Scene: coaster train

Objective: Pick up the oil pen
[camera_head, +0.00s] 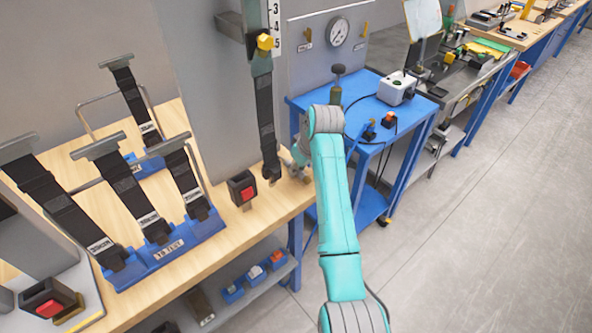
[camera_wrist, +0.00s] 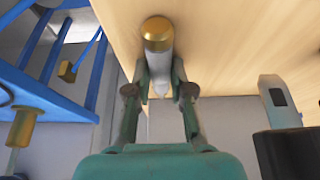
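The oil pen (camera_wrist: 159,62) shows in the wrist view as a pale grey cylinder with a rounded brass cap and a narrow pointed end. My gripper (camera_wrist: 161,72) has one green finger on each side of it, and both fingertips appear to press against its body. In the head view my gripper (camera_head: 297,164) is at the right end of the wooden bench, partly hidden behind my arm. The pen cannot be made out clearly there. I cannot tell whether it still touches the bench.
The wooden bench (camera_head: 225,225) carries a red-button box (camera_head: 242,188) and a blue belt stand (camera_head: 172,248). A hanging belt (camera_head: 265,120) is close left of my gripper. A blue cart (camera_head: 365,87) stands to the right. The floor (camera_head: 480,220) farther right is clear.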

